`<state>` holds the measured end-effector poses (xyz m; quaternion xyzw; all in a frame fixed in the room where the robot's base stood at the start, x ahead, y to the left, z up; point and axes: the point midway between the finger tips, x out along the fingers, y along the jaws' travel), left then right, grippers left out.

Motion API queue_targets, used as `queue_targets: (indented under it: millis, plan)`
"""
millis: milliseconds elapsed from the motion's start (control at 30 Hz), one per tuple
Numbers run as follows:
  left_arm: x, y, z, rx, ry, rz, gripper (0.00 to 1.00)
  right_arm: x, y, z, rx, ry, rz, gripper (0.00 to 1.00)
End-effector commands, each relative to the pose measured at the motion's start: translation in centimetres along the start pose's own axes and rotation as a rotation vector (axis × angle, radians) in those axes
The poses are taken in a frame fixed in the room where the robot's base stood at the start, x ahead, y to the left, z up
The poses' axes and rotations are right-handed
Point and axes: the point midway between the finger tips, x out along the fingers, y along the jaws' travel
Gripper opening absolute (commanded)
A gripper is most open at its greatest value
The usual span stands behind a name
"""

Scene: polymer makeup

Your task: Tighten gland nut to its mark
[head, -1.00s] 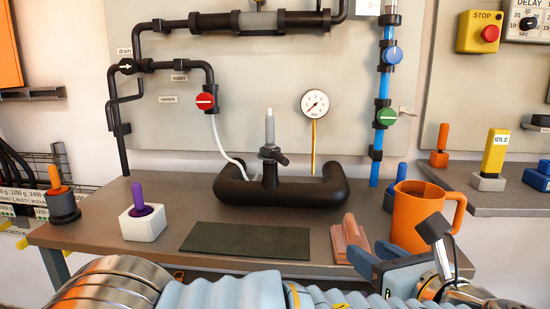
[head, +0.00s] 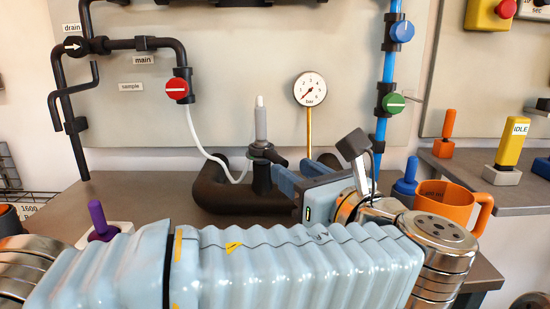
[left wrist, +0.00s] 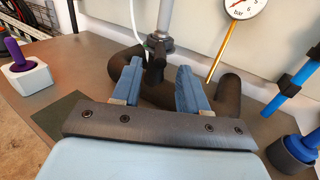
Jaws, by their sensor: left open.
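The gland nut (head: 264,152) is a dark collar with a side lug, around the foot of an upright grey probe (head: 260,122). It sits on a short neck above the black curved pipe vessel (head: 222,184). My left gripper (head: 283,175) is just right of the neck in the head view, its blue fingers pointing at it. In the left wrist view the open, empty fingers (left wrist: 158,70) flank the line to the nut (left wrist: 155,50), which appears beyond the tips. I cannot make out a mark on the nut. My right gripper is not in view.
A pressure gauge (head: 310,89) on a brass stem stands right of the nut. A white tube (head: 207,146) runs from the red valve (head: 177,89) to the vessel. A purple-handled tool (left wrist: 18,58) stands left.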

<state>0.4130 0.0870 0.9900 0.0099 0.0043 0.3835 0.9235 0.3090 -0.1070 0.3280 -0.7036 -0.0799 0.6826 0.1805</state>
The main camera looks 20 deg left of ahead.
Motion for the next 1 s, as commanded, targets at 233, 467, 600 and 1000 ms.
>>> queue_targets:
  millis: [233, 467, 600, 1000]
  plan:
    - [4.9, 0.0, 0.0, 0.000, 0.000, 0.001, 0.43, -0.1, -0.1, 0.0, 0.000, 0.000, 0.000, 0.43]
    - [6.7, 0.0, 0.0, 0.000, 0.000, -0.001, 0.43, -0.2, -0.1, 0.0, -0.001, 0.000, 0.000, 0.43]
    - [6.8, 0.0, 0.0, 0.000, 0.000, -0.002, 0.43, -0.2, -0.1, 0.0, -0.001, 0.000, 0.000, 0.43]
    - [6.7, 0.0, 0.0, 0.000, 0.000, -0.001, 0.00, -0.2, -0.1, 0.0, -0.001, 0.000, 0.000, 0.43]
